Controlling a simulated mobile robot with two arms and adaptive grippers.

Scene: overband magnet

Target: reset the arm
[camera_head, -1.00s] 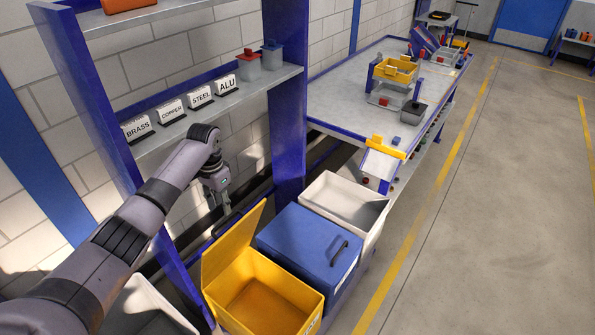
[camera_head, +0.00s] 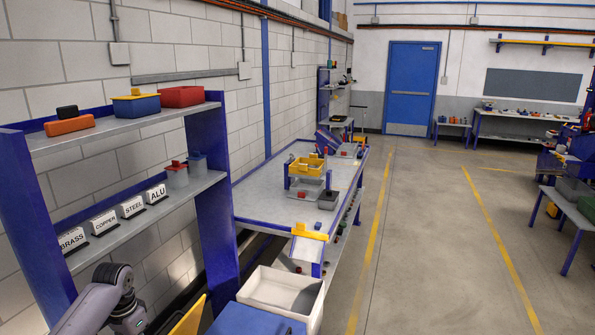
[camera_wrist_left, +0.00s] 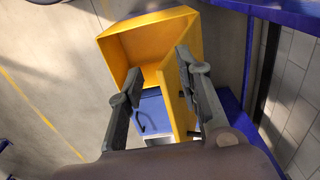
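My left arm (camera_head: 105,305) shows at the lower left of the head view, in front of the shelf; its fingers are not visible there. A blue lidded bin (camera_wrist_left: 153,105) shows between the fingers. I cannot tell from this view how far the fingers are from the lid. My right gripper is in neither view.
A blue-framed shelf (camera_head: 140,219) with BRASS, COPPER, STEEL and ALU signs stands on the left. A white bin (camera_head: 283,292) and the blue bin (camera_head: 250,321) stand on the floor side. A workbench (camera_head: 260,200) lies beyond. The floor (camera_head: 420,260) to the right is clear.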

